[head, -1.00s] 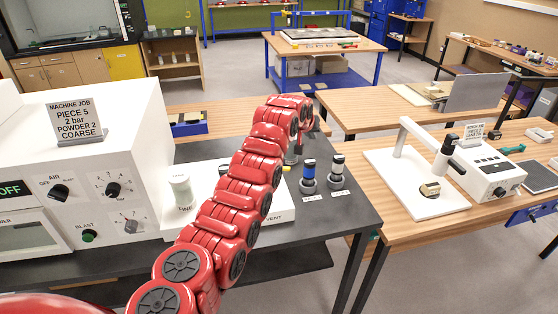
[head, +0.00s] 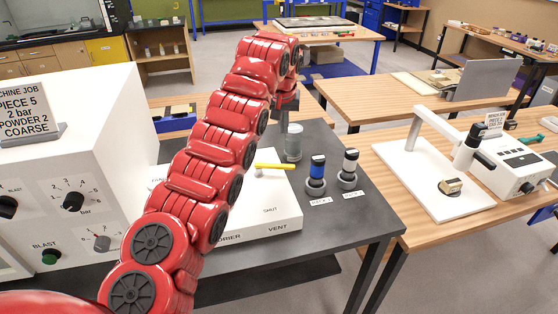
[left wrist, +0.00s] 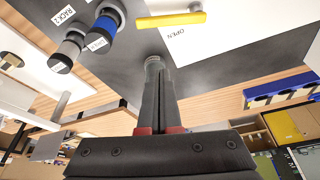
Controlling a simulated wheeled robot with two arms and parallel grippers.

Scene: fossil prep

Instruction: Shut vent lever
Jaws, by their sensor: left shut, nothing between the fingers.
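The yellow vent lever (head: 273,166) lies across the far part of the white vent box (head: 285,205), its free end pointing right. SHUT is printed nearer the front of the box. In the left wrist view the lever (left wrist: 170,19) lies beside the printed word OPEN. My left gripper (head: 287,104) is beyond the lever, apart from it, over the far side of the dark table. Its fingers (left wrist: 156,92) are together and empty, pointing down by a grey jar (head: 293,142). My red left arm hides the left part of the vent box. My right gripper is not in view.
The white machine (head: 90,150) stands at left. The dark table's front right (head: 350,225) is clear.

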